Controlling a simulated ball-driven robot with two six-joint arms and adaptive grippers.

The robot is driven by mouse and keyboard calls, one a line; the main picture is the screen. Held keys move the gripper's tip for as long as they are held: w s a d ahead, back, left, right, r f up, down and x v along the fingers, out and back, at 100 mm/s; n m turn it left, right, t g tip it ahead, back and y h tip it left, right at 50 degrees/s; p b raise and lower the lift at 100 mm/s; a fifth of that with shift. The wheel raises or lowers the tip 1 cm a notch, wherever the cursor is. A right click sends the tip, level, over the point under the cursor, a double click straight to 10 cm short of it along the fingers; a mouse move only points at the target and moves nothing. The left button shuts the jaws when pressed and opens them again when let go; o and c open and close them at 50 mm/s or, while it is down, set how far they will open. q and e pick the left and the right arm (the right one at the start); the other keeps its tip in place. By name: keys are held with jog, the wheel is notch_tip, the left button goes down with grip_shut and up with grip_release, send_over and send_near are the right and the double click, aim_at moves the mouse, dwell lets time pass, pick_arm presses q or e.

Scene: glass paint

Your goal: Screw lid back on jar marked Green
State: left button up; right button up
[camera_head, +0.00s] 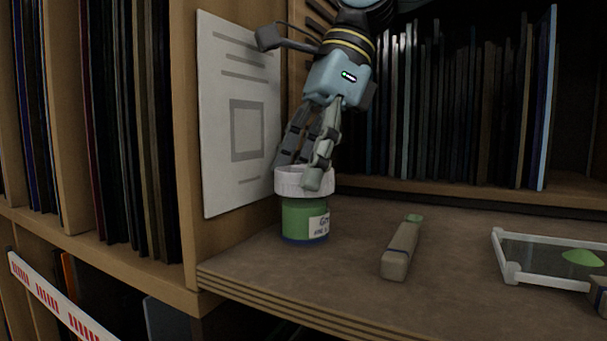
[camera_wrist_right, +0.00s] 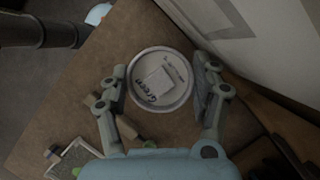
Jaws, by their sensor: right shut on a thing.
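The green jar (camera_head: 299,222) stands upright on the shelf near its left front corner, with a pale label starting "Gr" on its side. A white lid (camera_head: 290,180) sits on top of the jar and looks about level; I cannot tell how tightly it is screwed. My right gripper (camera_head: 301,178) comes down from above and is shut on the lid, one finger on each side of its rim. In the right wrist view the lid (camera_wrist_right: 160,103) shows the word "Green" between the fingers (camera_wrist_right: 161,92). My left gripper is not in view.
A brush-like tool (camera_head: 400,250) with a green tip lies right of the jar. A white-framed glass panel (camera_head: 530,250) with green paint is farther right. A paper sheet (camera_head: 238,110) on the upright panel stands close behind the jar. The shelf's front edge is near.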

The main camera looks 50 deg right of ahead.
jog(key=shift+f+m+t+h+b, duration=0.15)
jog(key=shift+m+t+h+b, duration=0.2)
jog(key=shift+m+b, duration=1.2)
jog(key=shift+m+t+b, duration=0.25)
jog(key=shift+b, duration=0.75)
jog(key=shift+m+h+b, duration=0.25)
jog(key=shift+m+b, duration=0.25)
jog(key=shift+b, duration=0.15)
jog(key=shift+m+t+h+b, duration=0.5)
jog(key=shift+m+h+b, duration=0.1)
jog(key=shift+m+b, duration=1.45)
